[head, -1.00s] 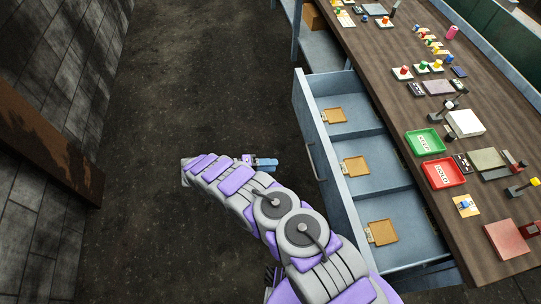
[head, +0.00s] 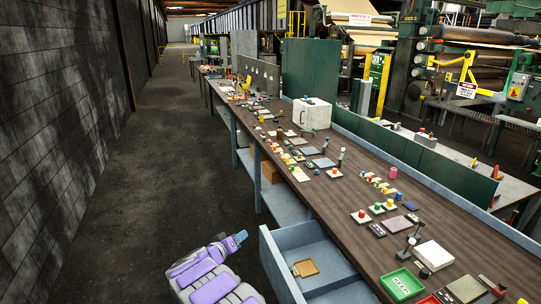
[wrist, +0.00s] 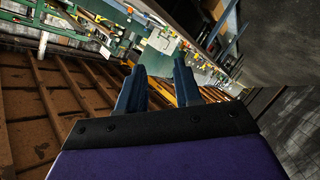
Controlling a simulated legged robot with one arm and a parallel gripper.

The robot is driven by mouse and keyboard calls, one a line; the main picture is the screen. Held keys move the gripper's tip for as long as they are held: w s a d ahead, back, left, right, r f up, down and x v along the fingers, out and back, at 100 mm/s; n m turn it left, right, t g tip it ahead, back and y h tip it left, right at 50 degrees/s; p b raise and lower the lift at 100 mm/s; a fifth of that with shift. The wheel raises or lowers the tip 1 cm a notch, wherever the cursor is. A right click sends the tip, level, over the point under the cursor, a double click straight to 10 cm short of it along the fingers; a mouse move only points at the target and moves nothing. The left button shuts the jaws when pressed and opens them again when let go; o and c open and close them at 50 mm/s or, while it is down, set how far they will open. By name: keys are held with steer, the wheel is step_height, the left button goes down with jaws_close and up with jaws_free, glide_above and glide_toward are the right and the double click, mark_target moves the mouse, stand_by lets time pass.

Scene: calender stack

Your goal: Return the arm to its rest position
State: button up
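My arm, purple and grey, shows at the bottom of the head view. My gripper (head: 236,240) is at its far end, over the floor to the left of the open drawer (head: 318,268). In the wrist view my gripper (wrist: 160,88) has its two blue fingers apart, with nothing between them. The gripper touches neither the drawer nor the bench in the head view. The rest of the arm is cut off by the bottom edge.
A long wooden bench (head: 345,212) with trays, small blocks and a white box (head: 311,113) runs along the right. The open drawer juts into the aisle and holds a tan tag (head: 306,267). A dark wall (head: 60,130) stands left; the floor (head: 165,170) between is clear.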

step_height(320, 180, up, 10)
steer(key=w+t+y, duration=0.1)
steer(key=w+y, duration=0.2)
steer(key=y, duration=0.1)
steer(key=s+d+r+n+g+y, duration=0.25)
steer(key=s+d+r+y, duration=0.2)
steer(key=s+r, duration=0.45)
steer(key=s+d+f+m+g, duration=0.1)
steer(key=s+d+g, duration=0.3)
steer(key=s, duration=1.3)
steer(key=s+d+f+m+g+h, duration=0.1)
steer(key=s+d+g, duration=0.4)
steer(key=s+d, duration=0.5)
steer(key=s+d+f+m+g, duration=0.2)
steer(key=s+d, duration=0.5)
steer(key=s, duration=1.8)
steer(key=shift+s+d+f+m+g+h, duration=0.3)
steer(key=shift+m+g, duration=0.35)
steer(key=shift+g, duration=0.6)
steer(key=shift+w, duration=0.1)
steer(key=shift+d, duration=0.15)
